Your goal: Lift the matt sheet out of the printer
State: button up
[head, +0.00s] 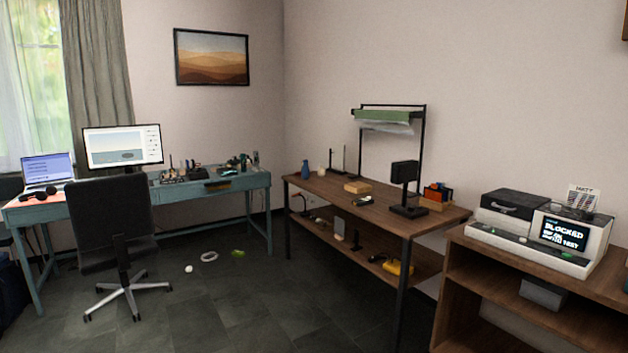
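A printer-like machine (560,238) stands on the wooden cabinet at the right, white with a dark lid on its left part. Its screen (564,234) is dark with white text that reads "BLOCKED" and smaller lines I cannot fully read. A pale sheet (582,197) with dark print stands upright at the machine's top right, its lower part hidden behind dark parts. I cannot tell whether it is the matt sheet. My gripper is not in view.
The wooden cabinet (470,270) holds a grey box (543,292) on its shelf. A two-level workbench (335,193) stands in the middle. A blue desk (200,187) and black office chair (110,220) are at the left. Small items lie on the mostly open floor (230,300).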

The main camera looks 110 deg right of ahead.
aim_at(580, 198)
jog(key=k+z, duration=0.15)
jog(key=z, duration=0.3)
jog(key=k+l+z, duration=0.15)
jog(key=z, duration=0.35)
jog(key=k+l+z, duration=0.1)
jog(key=z, duration=0.35)
jog(key=k+l+z, duration=0.1)
jog(key=l+z, duration=0.15)
jog(key=z, duration=0.2)
jog(key=k+l+z, duration=0.15)
jog(key=l, duration=0.4)
jog(key=k+l+z, duration=0.1)
jog(key=l, duration=0.4)
jog(key=k+l+z, duration=0.15)
jog(key=l, duration=0.4)
jog(key=l+z, duration=0.15)
jog(key=l, duration=0.45)
jog(key=k, duration=0.05)
